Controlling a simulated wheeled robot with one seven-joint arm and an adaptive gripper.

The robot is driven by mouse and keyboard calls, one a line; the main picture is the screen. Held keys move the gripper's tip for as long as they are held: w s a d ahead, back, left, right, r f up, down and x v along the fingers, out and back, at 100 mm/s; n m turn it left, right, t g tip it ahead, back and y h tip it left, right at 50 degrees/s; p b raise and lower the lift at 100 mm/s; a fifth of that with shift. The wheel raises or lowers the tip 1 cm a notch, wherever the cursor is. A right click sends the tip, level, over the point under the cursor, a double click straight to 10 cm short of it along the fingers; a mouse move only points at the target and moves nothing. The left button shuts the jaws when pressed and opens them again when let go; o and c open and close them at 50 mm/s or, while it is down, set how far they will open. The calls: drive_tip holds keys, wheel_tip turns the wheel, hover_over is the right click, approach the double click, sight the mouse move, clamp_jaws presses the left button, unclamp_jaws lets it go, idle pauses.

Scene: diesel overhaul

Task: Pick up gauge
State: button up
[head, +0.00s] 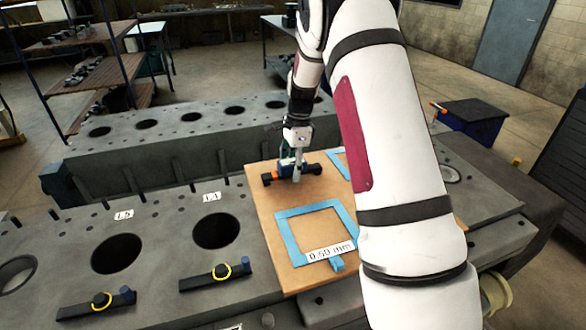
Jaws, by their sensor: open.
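What looks like the gauge (273,178), a small device with black ends and blue and orange parts, lies on the wooden board (262,207) near its far edge. My gripper (292,172) points down right at it, with its fingers at the middle of the device. The jaws are open. The fingers partly cover the device, and it is too small to tell whether they touch it.
A blue taped square (288,240) with a "0.50 mm" label (330,252) marks the board's near part. Another blue outline (338,165) is partly hidden by my arm. Two black bars (97,305) with yellow rings lie on the engine block (165,225), near open bores.

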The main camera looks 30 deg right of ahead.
drive_tip(key=c, duration=1.3)
drive_tip(key=shift+o, duration=0.2)
drive_tip(key=shift+r, duration=0.1)
